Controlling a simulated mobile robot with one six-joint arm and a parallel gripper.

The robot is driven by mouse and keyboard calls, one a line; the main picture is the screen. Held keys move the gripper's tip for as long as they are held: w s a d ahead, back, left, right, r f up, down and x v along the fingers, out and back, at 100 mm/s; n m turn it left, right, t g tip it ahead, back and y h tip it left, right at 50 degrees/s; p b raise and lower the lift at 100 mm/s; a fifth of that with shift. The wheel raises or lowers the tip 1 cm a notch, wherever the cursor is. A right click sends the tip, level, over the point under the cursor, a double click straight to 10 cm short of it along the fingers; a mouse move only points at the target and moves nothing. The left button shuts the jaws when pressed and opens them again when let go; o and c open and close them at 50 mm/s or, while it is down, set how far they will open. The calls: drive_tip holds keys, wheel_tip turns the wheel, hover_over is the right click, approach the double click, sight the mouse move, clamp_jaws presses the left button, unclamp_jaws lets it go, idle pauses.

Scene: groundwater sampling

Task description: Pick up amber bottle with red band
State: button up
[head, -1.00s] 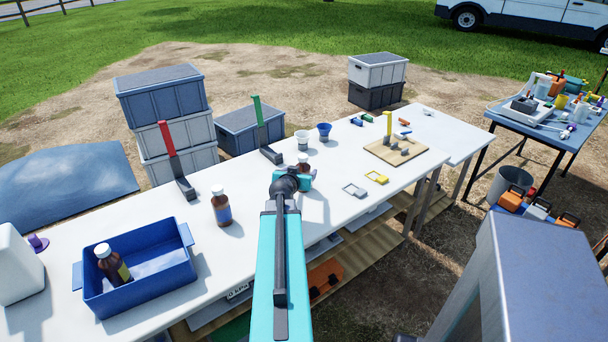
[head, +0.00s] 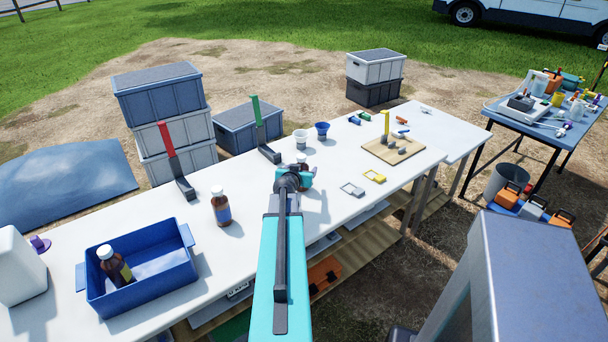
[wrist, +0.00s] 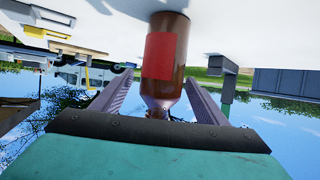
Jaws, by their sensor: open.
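The amber bottle with the red band (wrist: 167,62) stands on the white table and fills the middle of the wrist view, which shows the scene upside down. My gripper (wrist: 158,82) is open, with one finger on each side of the bottle. Gaps show between the fingers and the glass in that view. In the head view, my gripper (head: 306,178) is low over the table and hides most of this bottle. Only its top (head: 302,158) shows behind the gripper.
An amber bottle with a blue band (head: 221,209) stands to the left. Another amber bottle (head: 114,266) is in the blue bin (head: 165,283). A white cup (head: 300,140) and a blue cup (head: 322,131) stand behind the gripper. A green-handled stand (head: 268,152) is nearby.

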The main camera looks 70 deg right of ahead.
drive_tip(key=shift+c, duration=0.2)
drive_tip(key=c, duration=1.4)
drive_tip(key=shift+r, duration=0.15)
